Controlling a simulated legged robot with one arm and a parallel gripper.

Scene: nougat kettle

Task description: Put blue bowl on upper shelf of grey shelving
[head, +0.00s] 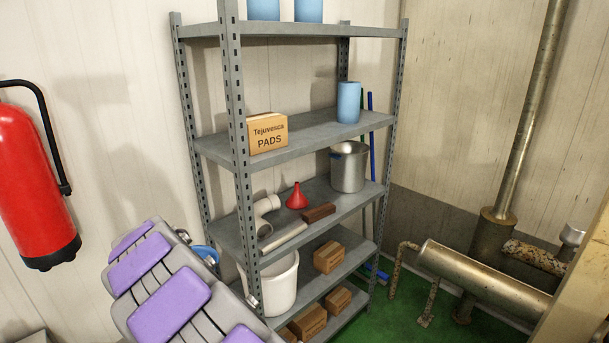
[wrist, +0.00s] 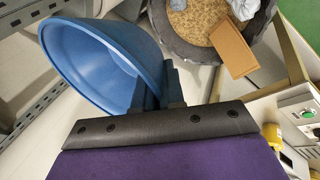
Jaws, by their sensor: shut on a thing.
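The blue bowl (wrist: 95,62) is at the upper left of the wrist view, tilted with its hollow side showing. My gripper (wrist: 168,88) is shut on its rim at the right. In the head view a small part of the bowl (head: 207,254) shows behind my purple-padded arm, which hides the gripper there. The grey shelving (head: 238,120) stands against the wall in the middle of the head view. Its top shelf (head: 350,29) bears two blue containers, cut off by the frame. The shelf below (head: 312,131) bears a cardboard PADS box and a blue jug, with bare space between them.
A metal pot (head: 348,168), a red funnel (head: 297,197) and pipe pieces lie on the shelf lower down. A white bucket (head: 283,285) and small boxes are beneath. A red extinguisher (head: 25,180) hangs left; rusty pipes (head: 480,280) stand right. Shelving posts edge the wrist view's left (wrist: 38,108).

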